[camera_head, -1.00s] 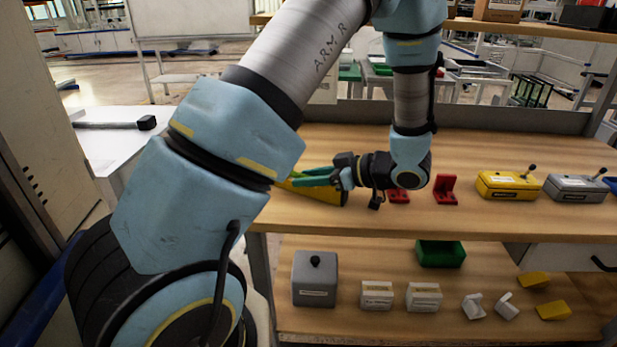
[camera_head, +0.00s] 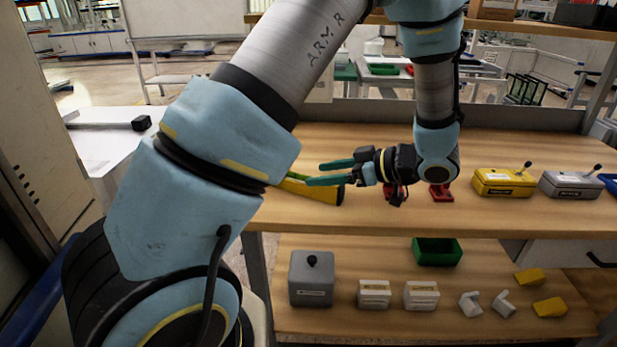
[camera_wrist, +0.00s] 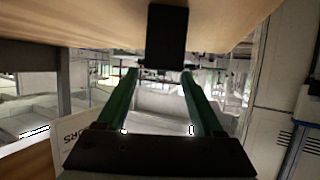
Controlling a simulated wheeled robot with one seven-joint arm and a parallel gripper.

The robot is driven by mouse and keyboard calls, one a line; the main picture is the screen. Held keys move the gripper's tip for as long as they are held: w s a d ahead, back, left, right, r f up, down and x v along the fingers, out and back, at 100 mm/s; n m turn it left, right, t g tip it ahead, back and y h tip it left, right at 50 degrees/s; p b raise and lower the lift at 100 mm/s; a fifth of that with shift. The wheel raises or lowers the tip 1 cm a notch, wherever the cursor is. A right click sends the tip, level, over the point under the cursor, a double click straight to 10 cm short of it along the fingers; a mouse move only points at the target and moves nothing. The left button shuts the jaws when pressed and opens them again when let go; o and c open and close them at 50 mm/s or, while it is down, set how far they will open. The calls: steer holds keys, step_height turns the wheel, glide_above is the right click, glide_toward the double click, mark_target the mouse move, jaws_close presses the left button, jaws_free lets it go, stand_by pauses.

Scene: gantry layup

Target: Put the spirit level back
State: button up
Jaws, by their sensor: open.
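A long yellow bar with a dark end, which looks like the spirit level (camera_head: 318,192), lies on the wooden bench top. Its left part is hidden behind my arm. My gripper (camera_head: 316,173) has two green fingers, open and spread apart, pointing left above the bar with nothing between them. The wrist view, which has the bench at the top, shows my gripper (camera_wrist: 159,76) empty. A black block there, seemingly the bar's dark end (camera_wrist: 166,35), is beyond the fingers. Two red brackets (camera_head: 441,192) stand to the right, one partly hidden behind my gripper.
A yellow box (camera_head: 503,184) and a grey box (camera_head: 570,186) with levers stand further right on the bench. The lower shelf (camera_head: 330,325) holds a grey box, white blocks, a green bin (camera_head: 437,252) and yellow wedges. A white table (camera_head: 100,150) is at left.

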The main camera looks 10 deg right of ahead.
steer(key=v, duration=0.6)
steer(key=shift+s+d+r, duration=0.1)
steer(key=shift+s+d, duration=0.05)
steer(key=shift+d, duration=0.1)
steer(key=w+a+r+m+t+h+p, duration=0.25)
steer(key=w+h, duration=0.35)
steer(key=w, duration=0.3)
steer(key=w+a+r+m+t+h+p, duration=0.1)
steer(key=w+r+m+h, duration=0.35)
steer(key=w, duration=0.35)
steer(key=s+a+f+m+g+h+p, duration=0.1)
steer(key=s+a+m+g, duration=0.4)
steer(key=s+a, duration=1.3)
steer(key=a+f+g+p, duration=0.1)
steer(key=g, duration=0.3)
steer(key=shift+s+a+m, duration=0.2)
steer(key=shift+s+m, duration=0.05)
steer(key=shift+m, duration=0.05)
steer(key=shift+f, duration=0.15)
